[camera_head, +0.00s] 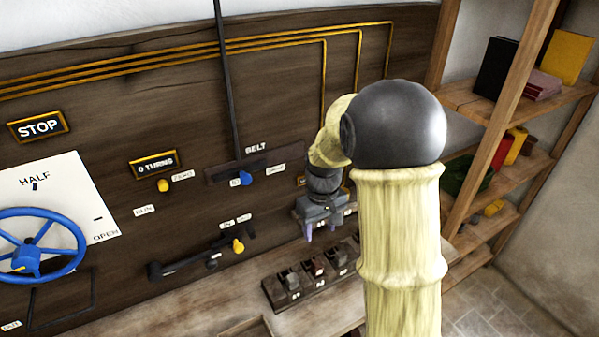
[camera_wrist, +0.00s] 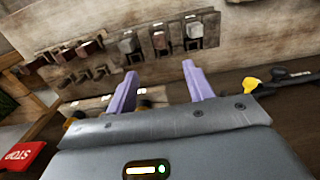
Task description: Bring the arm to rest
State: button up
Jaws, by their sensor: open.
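My arm crosses the right half of the head view, with a pale ribbed link and a dark round joint. My gripper (camera_head: 321,233) hangs at the far end of the arm, in front of the wooden panel and above the bench with the row of switches. In the wrist view its two purple fingers (camera_wrist: 158,82) stand apart with nothing between them. The gripper is open and empty. Part of the panel behind the arm is hidden.
The panel (camera_head: 100,110) carries a blue handwheel (camera_head: 40,268), a blue-knobbed belt lever (camera_head: 245,179) and a yellow-knobbed lever (camera_head: 238,246). A switch block (camera_head: 285,295) sits on the bench. Wooden shelves (camera_head: 480,115) stand right.

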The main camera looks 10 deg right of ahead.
jog(key=shift+s, duration=0.1)
jog(key=s+r+m+t, duration=0.1)
jog(key=s+m+t, duration=0.1)
jog(key=s, duration=1.2)
jog(key=shift+d+r+m+t, duration=0.15)
jog(key=shift+r+m+t, duration=0.2)
jog(key=shift+m, duration=0.45)
